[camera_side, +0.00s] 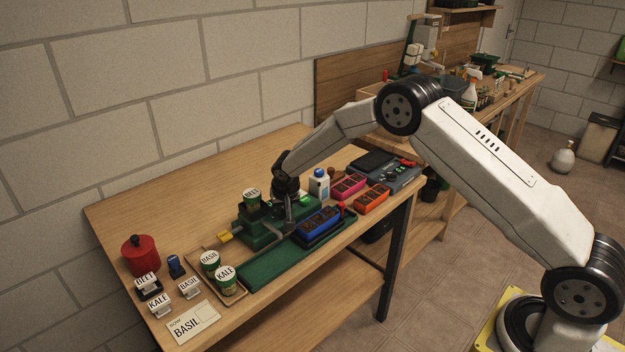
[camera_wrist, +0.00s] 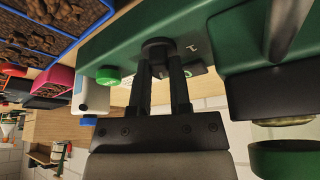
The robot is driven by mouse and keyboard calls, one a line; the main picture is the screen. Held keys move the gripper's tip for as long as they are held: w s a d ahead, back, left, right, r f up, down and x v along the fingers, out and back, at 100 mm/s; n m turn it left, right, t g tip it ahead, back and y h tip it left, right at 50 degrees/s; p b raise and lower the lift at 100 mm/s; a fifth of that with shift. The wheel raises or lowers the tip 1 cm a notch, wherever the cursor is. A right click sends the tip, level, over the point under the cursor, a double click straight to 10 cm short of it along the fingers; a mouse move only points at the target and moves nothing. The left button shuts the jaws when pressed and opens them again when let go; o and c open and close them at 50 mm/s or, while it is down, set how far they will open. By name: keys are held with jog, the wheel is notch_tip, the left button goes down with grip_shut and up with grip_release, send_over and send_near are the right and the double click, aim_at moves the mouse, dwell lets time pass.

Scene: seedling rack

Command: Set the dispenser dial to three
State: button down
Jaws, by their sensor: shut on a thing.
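The green dispenser (camera_side: 262,231) stands on the wooden table with a beet tin (camera_side: 252,198) on top. In the wrist view its green body (camera_wrist: 120,40) fills the upper part. My gripper (camera_wrist: 161,66) is shut on the small dark dial (camera_wrist: 157,44) on the dispenser's face, one finger on each side. A pale mark like a digit (camera_wrist: 192,47) shows beside the dial; the dial's setting cannot be read. In the side view my gripper (camera_side: 290,212) is at the dispenser's right end, and the dial is hidden.
A blue soil tray (camera_side: 318,226) sits in front of the dispenser on a long green base (camera_side: 268,268). A white bottle (camera_side: 319,185) and pink (camera_side: 348,187) and orange (camera_side: 372,199) trays stand to the right. Basil and kale tins and labels (camera_side: 194,321) lie left.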

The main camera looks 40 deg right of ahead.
jog(key=c, duration=0.6)
grip_release()
jog(key=shift+o, duration=0.2)
jog(key=shift+r, duration=0.1)
jog(key=v, duration=0.7)
jog(key=shift+s+r, duration=0.15)
jog(key=shift+r, duration=0.1)
